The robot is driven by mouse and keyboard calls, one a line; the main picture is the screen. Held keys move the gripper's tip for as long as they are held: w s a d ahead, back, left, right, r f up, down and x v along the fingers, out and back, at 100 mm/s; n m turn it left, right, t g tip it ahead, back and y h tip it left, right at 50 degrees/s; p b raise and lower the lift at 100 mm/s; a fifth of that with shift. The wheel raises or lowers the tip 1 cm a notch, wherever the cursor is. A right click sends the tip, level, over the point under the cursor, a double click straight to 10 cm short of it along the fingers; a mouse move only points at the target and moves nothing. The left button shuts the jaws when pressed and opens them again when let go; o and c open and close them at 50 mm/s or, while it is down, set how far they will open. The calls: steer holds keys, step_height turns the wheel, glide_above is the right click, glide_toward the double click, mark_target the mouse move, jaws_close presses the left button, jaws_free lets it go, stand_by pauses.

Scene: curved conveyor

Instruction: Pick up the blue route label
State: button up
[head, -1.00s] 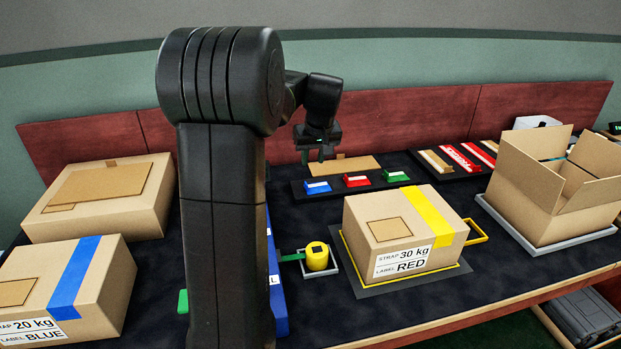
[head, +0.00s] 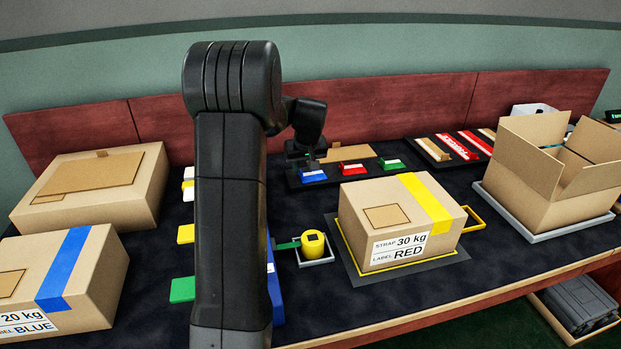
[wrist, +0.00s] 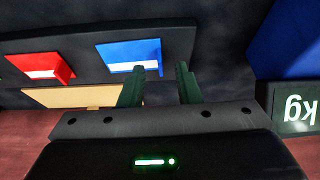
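The blue route label (head: 312,176) lies at the left end of a dark tray (head: 330,182), left of a red label (head: 353,169) and a green label (head: 391,164). My gripper (head: 308,160) is just behind and above it in the head view, partly hidden by my arm. In the wrist view the blue label (wrist: 133,55), with a white strip, lies left of the gap between my fingers. My open, empty gripper (wrist: 167,68) has its left fingertip overlapping the label's right edge in the picture. I cannot tell whether they touch.
The red label (wrist: 42,68) lies beside the blue one in the wrist view. A box marked RED (head: 400,225) stands in front of the tray, with a yellow piece (head: 313,243) to its left. A low red-brown wall (head: 400,105) runs behind.

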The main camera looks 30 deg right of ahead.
steer(key=shift+x, duration=1.25)
jaws_close()
